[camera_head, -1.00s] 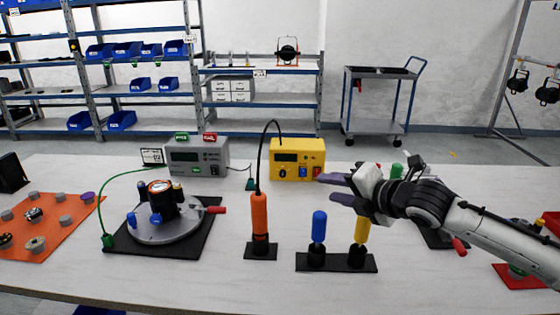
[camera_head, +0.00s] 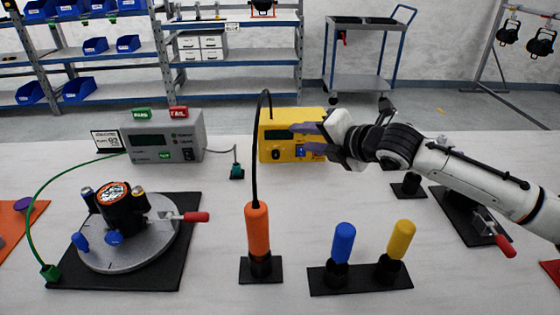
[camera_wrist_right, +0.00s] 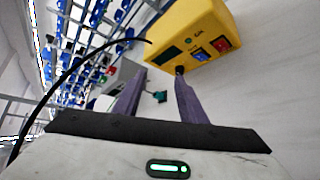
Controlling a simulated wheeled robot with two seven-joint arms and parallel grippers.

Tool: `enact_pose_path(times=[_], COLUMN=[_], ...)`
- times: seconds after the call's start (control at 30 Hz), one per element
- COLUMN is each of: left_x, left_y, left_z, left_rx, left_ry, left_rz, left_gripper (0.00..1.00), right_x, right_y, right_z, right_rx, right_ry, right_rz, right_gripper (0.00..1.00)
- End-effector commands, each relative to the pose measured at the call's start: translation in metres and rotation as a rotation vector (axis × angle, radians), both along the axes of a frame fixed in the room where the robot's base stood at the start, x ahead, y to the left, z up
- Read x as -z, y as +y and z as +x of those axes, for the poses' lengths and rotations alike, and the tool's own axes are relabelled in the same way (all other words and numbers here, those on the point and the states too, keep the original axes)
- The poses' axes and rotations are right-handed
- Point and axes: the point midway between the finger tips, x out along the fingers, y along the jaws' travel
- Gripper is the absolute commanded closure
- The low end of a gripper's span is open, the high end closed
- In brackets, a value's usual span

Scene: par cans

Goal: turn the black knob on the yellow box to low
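The yellow box (camera_head: 268,151) stands at the back of the table, with a dark display on its front. The black knob (camera_head: 277,154) is low on the left of that front, beside a blue switch (camera_head: 300,150). My right gripper (camera_head: 300,138) is open and empty, its purple fingers overlapping the box's right part in the head view. In the right wrist view the knob (camera_wrist_right: 180,69) shows right by the tip of one finger; I cannot tell if they touch. The knob's pointer and marks are too small to read. My left gripper is out of view.
A black cable runs from the yellow box to an upright orange tool (camera_head: 257,234). A blue handle (camera_head: 343,242) and a yellow handle (camera_head: 402,240) stand in front. A grey box (camera_head: 163,140) stands at left. A round fixture (camera_head: 130,245) sits on a black mat.

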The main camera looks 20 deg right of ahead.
Motion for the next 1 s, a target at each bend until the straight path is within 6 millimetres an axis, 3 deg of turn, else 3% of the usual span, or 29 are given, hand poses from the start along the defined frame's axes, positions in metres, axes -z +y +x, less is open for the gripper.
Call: enact_pose_path(times=[0.03,0.3,0.57,1.0], left_x=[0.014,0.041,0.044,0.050], left_y=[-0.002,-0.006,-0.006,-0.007], left_z=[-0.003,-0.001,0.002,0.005], left_rx=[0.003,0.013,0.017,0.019], left_ry=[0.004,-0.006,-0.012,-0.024], left_rz=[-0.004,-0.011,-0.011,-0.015], left_gripper=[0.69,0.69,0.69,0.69], right_x=[0.016,0.058,0.071,0.099], right_y=[0.000,0.000,0.003,0.025], right_z=[0.000,0.000,0.007,0.072], right_rx=[0.000,0.000,-0.001,0.000], right_ry=[0.000,0.000,-0.001,0.000], right_rz=[0.000,0.000,0.002,0.002], right_gripper=[0.62,0.62,0.62,0.62])
